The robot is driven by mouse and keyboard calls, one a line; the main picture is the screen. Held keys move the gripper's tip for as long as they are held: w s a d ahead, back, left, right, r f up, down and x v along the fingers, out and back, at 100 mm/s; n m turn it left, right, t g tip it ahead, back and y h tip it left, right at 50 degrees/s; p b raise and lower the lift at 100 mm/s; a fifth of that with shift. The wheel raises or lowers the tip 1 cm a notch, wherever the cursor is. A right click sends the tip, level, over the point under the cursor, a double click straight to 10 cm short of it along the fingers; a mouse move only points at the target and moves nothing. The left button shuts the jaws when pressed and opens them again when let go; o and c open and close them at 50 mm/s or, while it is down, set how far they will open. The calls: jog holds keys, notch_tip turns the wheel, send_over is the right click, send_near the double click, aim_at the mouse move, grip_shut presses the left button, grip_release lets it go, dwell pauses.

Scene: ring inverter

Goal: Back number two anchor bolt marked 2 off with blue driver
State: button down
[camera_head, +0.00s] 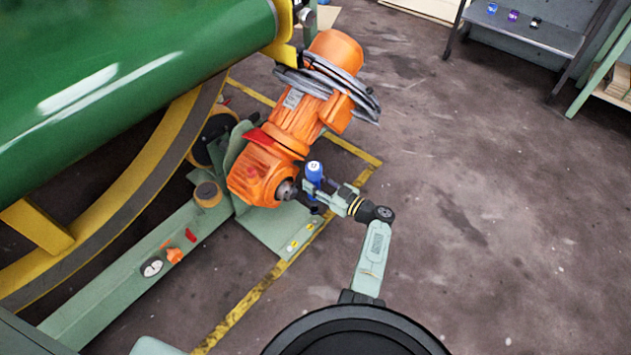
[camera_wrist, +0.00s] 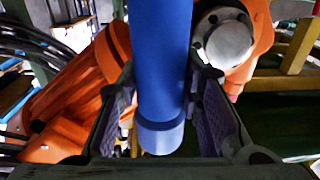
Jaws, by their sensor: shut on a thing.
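My gripper (camera_head: 324,191) is shut on the blue driver (camera_head: 314,172), which stands roughly upright beside the orange motor's shaft end. In the wrist view the driver (camera_wrist: 163,70) runs down between the two dark finger pads. Its tip cannot be made out. The green base plate (camera_head: 262,229) lies below and left of my gripper. Two small yellow marks (camera_head: 293,246) with bolt-like spots sit near its front edge; no number can be read on them. The driver is above the plate, apart from these marks.
The orange geared motor (camera_head: 299,117), with grey cable coiled on it, stands close to my gripper. A large green drum (camera_head: 130,60) fills the upper left. A green beam (camera_head: 130,285) carries a gauge and small parts. Open floor lies to the right.

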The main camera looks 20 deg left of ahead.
aim_at(319, 201)
jog(key=shift+r, duration=0.1)
jog(key=shift+f+b, duration=1.95)
jog(key=shift+f, duration=1.2)
jog(key=shift+d+b, duration=0.1)
jog(key=shift+b, duration=0.25)
jog(key=shift+f+b, duration=1.4)
jog(key=shift+b, duration=0.5)
jog(key=shift+s+r, duration=0.1)
jog(key=shift+r, duration=0.1)
jog(key=shift+r+p, duration=0.55)
jog(key=shift+p, duration=0.35)
jog(key=shift+r+p, duration=1)
jog(key=shift+r, duration=0.6)
